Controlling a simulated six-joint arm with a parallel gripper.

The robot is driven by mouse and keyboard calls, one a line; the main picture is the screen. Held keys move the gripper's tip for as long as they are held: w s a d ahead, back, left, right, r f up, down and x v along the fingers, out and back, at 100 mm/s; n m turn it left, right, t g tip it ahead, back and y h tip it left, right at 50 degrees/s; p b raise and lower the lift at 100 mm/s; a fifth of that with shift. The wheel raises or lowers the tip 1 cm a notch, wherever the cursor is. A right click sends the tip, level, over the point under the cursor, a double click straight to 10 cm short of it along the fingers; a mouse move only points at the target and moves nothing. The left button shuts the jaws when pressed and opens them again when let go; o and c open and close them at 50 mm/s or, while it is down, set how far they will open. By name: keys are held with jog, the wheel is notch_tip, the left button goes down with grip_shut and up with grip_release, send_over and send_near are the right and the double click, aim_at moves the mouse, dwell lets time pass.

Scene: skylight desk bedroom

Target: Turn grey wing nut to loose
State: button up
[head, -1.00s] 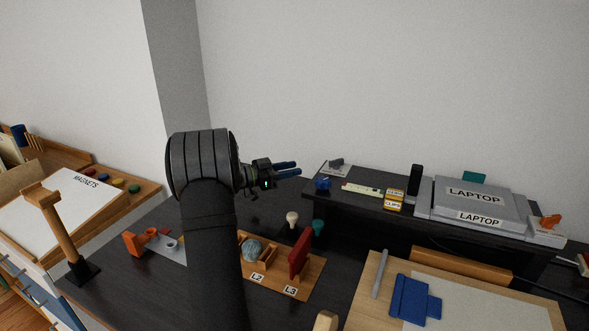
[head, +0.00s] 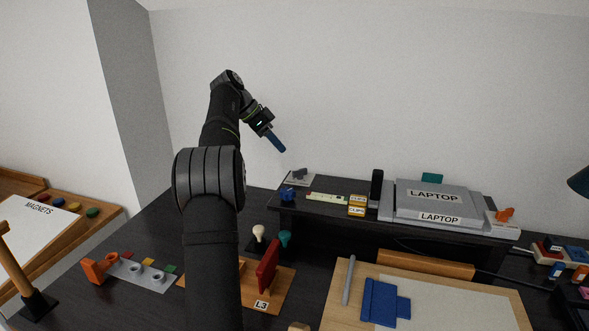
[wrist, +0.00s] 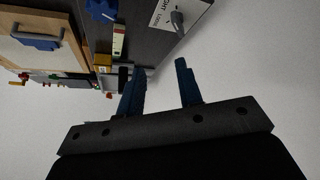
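The grey wing nut (head: 301,174) sits on a light plate (head: 294,181) at the back left of the raised dark shelf. In the wrist view the grey wing nut (wrist: 178,22) shows near the top, and its labelled plate (wrist: 162,14) is partly cut off by the frame edge. My gripper (head: 281,147) is above and a little left of the nut, angled down to the right, clear of it. In the wrist view my gripper (wrist: 161,72) has its two blue fingers apart with nothing between them.
The dark shelf (head: 330,210) also holds a blue piece (head: 288,193), yellow clip boxes (head: 357,204), a black upright block (head: 377,184), a laptop (head: 434,195) and an orange piece (head: 505,214). The air around my gripper is free, with the wall behind.

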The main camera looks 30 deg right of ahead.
aim_at(296, 171)
notch_tip(296, 171, up, 6)
jog(key=n+t+y, duration=0.2)
jog(key=y, duration=0.1)
jog(key=shift+t+h, duration=0.3)
jog(key=x, duration=1.7)
jog(key=shift+w+a+f, duration=0.1)
jog(key=shift+w+f, duration=0.15)
jog(key=shift+f, duration=0.15)
grip_shut()
